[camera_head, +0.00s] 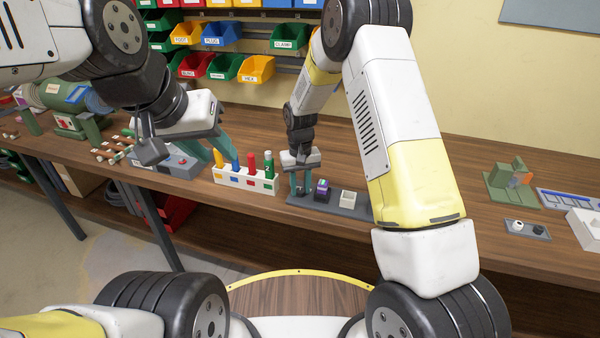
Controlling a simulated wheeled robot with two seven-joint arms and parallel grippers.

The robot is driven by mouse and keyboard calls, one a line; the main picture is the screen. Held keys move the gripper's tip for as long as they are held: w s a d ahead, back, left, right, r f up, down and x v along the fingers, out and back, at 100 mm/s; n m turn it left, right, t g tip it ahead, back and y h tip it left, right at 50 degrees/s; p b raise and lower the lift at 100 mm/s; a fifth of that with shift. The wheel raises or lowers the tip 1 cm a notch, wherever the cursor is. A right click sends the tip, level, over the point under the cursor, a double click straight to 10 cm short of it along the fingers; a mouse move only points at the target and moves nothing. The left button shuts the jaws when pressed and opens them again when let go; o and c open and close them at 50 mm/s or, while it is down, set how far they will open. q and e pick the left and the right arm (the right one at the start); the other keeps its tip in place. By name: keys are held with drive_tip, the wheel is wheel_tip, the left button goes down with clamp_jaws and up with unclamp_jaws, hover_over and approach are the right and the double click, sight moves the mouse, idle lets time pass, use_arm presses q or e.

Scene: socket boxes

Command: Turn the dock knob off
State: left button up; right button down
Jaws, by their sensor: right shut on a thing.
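The dock (361,211) is a dark grey plate on the wooden bench, in the middle of the head view. A small black and purple block (322,191) and a pale square socket box (348,198) stand on it. My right gripper (300,190) points down at the left end of the dock. It is shut on the dock knob, which is mostly hidden by its fingers, so the knob's setting cannot be read. My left gripper (212,155) hangs over the bench further left, near a grey box. Its teal fingers look apart, with nothing seen between them.
A white rack (245,183) with coloured markers stands left of the dock. The grey box (180,164) lies beyond the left fingers. A green fixture (512,183) and a small tray (527,231) are at right. Labelled bins (222,34) hang behind. My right forearm hides bench right of the dock.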

sight(300, 190)
drive_tip(key=shift+n, duration=1.2)
drive_tip(key=c, duration=1.1)
unclamp_jaws()
wheel_tip(300, 190, up, 7)
drive_tip(key=shift+f, duration=0.1)
drive_tip(key=shift+r, duration=0.5)
